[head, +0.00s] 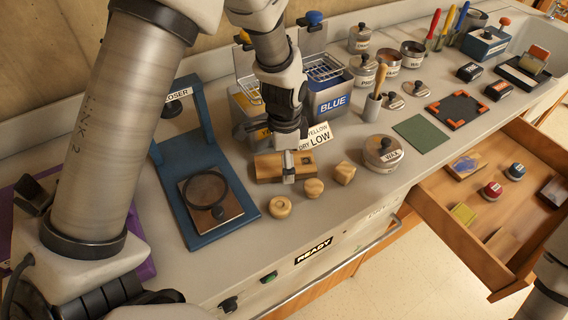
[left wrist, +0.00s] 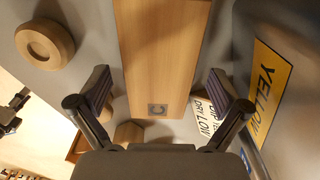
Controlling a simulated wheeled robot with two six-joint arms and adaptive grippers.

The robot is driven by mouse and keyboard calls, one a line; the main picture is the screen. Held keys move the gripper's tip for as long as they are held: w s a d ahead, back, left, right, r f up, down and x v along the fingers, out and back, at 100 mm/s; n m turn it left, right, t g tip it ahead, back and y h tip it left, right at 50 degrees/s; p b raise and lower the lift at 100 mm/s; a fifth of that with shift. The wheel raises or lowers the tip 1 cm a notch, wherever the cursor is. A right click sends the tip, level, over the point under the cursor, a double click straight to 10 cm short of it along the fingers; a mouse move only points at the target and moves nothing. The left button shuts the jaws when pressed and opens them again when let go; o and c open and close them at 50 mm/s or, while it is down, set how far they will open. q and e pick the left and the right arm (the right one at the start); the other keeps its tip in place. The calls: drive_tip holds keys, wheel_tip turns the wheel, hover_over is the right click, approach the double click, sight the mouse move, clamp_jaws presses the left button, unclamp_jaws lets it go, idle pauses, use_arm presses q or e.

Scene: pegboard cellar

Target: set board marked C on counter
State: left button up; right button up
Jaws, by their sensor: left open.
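The board marked C (left wrist: 162,50) is a plain light-wood slab with a small grey C label near one end in the left wrist view. In the head view, a wooden board (head: 267,167) lies on the counter (head: 232,170), partly covered by my left gripper (head: 288,172). My left gripper (left wrist: 158,105) is open and points down over the board, with one finger on each side. A gap shows between the fingers and the board's sides.
A wooden ring (head: 279,207), a small round piece (head: 313,187) and a block (head: 344,172) stand close in front. A sign (head: 315,136) and blue bin (head: 333,100) are behind. The blue press (head: 232,217) is left. An open drawer (head: 415,200) holds several items at right.

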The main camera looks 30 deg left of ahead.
use_arm(q)
drive_tip(key=shift+w+d, duration=0.1)
drive_tip(key=shift+d, duration=0.05)
drive_tip(key=c, duration=0.5)
drive_tip(key=shift+r, duration=0.1)
drive_tip(key=c, duration=0.9)
